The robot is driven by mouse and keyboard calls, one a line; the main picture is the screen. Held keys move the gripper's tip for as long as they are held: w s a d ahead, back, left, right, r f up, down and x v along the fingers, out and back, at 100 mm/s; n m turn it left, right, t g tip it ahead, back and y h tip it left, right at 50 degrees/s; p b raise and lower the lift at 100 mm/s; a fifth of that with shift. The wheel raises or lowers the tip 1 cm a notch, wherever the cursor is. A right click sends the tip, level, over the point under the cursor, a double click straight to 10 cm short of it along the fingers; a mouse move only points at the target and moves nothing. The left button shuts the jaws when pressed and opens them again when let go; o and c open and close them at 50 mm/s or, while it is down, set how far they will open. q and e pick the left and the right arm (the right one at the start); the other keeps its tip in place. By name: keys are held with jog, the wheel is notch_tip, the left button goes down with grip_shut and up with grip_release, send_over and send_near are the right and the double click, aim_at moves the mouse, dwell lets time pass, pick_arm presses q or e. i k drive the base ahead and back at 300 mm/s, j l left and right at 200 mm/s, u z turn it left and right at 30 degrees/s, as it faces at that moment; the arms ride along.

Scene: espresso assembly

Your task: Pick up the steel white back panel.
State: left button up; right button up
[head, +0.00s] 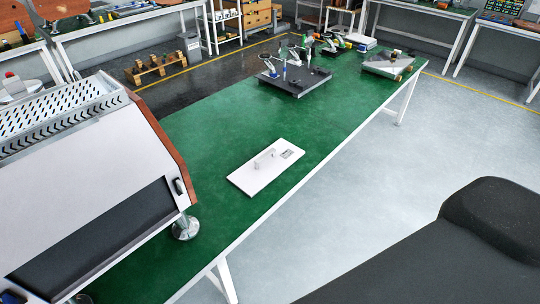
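The white back panel (252,177) lies flat on the green table top, near the middle of the table and close to its front edge. It is a thin white rectangle with a small upright bracket or handle on top and a grey rectangular patch near its right end. Nothing touches it from above. Neither of my grippers shows in the head view, so I cannot see whether they are open or shut.
The espresso machine (95,220) stands on the table (200,130) at the left. A dark tool tray (292,84) and a grey box-like piece (388,64) sit at the far end. The green surface around the panel is clear.

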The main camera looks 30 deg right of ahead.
aim_at(255, 174)
jog(key=i+l, duration=0.15)
jog(key=l, duration=0.15)
jog(key=i+l+u, duration=0.1)
jog(key=i+l, duration=0.1)
jog(key=i, duration=0.2)
jog(key=i+l, duration=0.1)
jog(key=i, duration=0.2)
